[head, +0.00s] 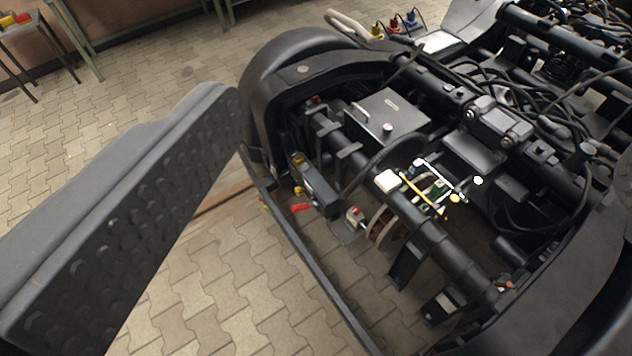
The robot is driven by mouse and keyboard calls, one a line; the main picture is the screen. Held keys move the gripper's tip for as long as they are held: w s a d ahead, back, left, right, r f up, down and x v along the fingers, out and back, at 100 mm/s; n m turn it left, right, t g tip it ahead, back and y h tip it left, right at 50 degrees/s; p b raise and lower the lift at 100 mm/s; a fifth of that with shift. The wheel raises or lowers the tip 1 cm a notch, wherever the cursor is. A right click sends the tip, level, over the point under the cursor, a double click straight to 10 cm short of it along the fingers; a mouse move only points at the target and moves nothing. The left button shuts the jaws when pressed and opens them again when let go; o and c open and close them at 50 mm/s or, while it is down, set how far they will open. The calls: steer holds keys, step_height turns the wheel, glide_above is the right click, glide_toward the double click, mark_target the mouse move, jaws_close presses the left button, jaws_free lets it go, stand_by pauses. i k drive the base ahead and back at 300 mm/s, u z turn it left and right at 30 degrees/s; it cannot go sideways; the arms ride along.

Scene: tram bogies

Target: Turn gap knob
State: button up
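A dark finger of my gripper (140,215) fills the left side, its studded inner pad facing right across a wide space. A dark shape at the lower right edge may be the other finger. Nothing is held. The black bogie frame (300,48) lies beyond the finger. I cannot tell for certain which part is the gap knob. Small candidates are a red piece (300,207) and a yellow piece (298,190) on the frame's near side, a red-and-white piece (354,215) farther in, and a pale round knob (388,128) on a grey box. The finger touches none of them.
A grey box (385,108), thick black tubes, cables (510,95) and a brightly lit cluster with a yellow strip (428,188) crowd the frame. Paving (225,285) is open below. Tables (75,35) stand at upper left. Coloured pieces (393,22) sit behind the frame.

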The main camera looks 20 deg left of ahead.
mark_target(299, 191)
steer(key=u, duration=2.6)
steer(key=i, duration=2.1)
steer(key=z, duration=2.35)
